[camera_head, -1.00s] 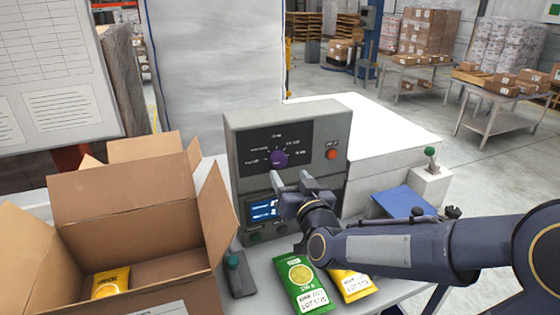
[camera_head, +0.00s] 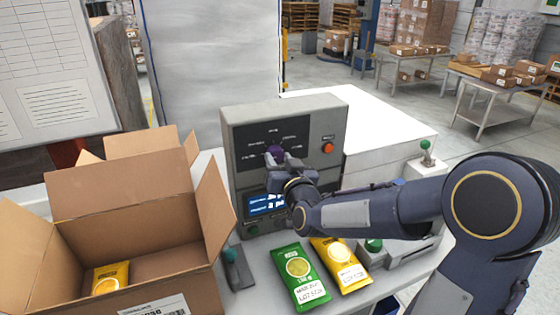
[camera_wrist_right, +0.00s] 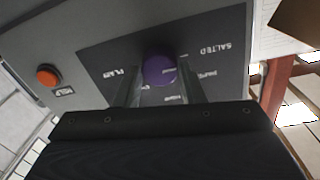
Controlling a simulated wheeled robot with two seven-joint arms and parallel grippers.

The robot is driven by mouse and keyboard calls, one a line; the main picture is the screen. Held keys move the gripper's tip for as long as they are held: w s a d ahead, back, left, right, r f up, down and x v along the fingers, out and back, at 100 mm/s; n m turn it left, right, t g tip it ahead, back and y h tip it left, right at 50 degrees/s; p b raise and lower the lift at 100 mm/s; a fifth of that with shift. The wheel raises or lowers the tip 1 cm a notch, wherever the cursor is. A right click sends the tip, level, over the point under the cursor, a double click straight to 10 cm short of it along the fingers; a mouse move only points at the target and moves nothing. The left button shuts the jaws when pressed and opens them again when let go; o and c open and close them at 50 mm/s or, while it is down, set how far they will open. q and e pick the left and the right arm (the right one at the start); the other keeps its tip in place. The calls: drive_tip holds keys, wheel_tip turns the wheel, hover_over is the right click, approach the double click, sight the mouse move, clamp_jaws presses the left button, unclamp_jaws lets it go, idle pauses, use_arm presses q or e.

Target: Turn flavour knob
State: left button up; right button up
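The purple flavour knob (camera_head: 275,153) sits on the dark upper panel of the grey control box (camera_head: 237,165). It also shows in the right wrist view (camera_wrist_right: 159,69), with labels around it; "SALTED" and "PLAIN" are readable. My right gripper (camera_head: 279,163) is at the knob, below and in front of it in the head view. In the wrist view its fingers (camera_wrist_right: 160,80) stand open on either side of the knob; I cannot tell whether they touch it. The knob's lower part is partly hidden in the head view. My left gripper is not in view.
An orange-red button (camera_head: 328,147) is right of the knob, and a lit screen (camera_head: 265,204) below it. A green packet (camera_head: 299,277) and a yellow packet (camera_head: 340,265) lie in front. An open cardboard box (camera_head: 130,215), holding a yellow packet, stands at left.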

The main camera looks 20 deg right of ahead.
drive_tip(key=shift+c, duration=0.8)
drive_tip(key=shift+f+m+b, duration=0.1)
drive_tip(key=shift+m+b, duration=0.3)
drive_tip(key=shift+b, duration=0.25)
drive_tip(key=m+b, duration=0.5)
drive_tip(key=b, duration=0.1)
drive_tip(key=shift+f+m, duration=0.1)
drive_tip(key=shift+m, duration=0.2)
drive_tip(key=m+b, duration=0.4)
drive_tip(key=m, duration=0.1)
drive_tip(key=shift+d, duration=0.1)
drive_tip(key=m+b, duration=0.2)
drive_tip(key=m, duration=0.1)
drive_tip(key=shift+m+g+y, duration=0.3)
drive_tip(key=m+b, duration=0.2)
drive_tip(key=m, duration=0.1)
drive_tip(key=m+b, duration=0.2)
drive_tip(key=m, duration=0.2)
drive_tip(key=shift+m+y, duration=0.3)
drive_tip(key=shift+m, duration=0.1)
drive_tip(key=shift+m+b, duration=0.55)
drive_tip(key=shift+m, duration=1.05)
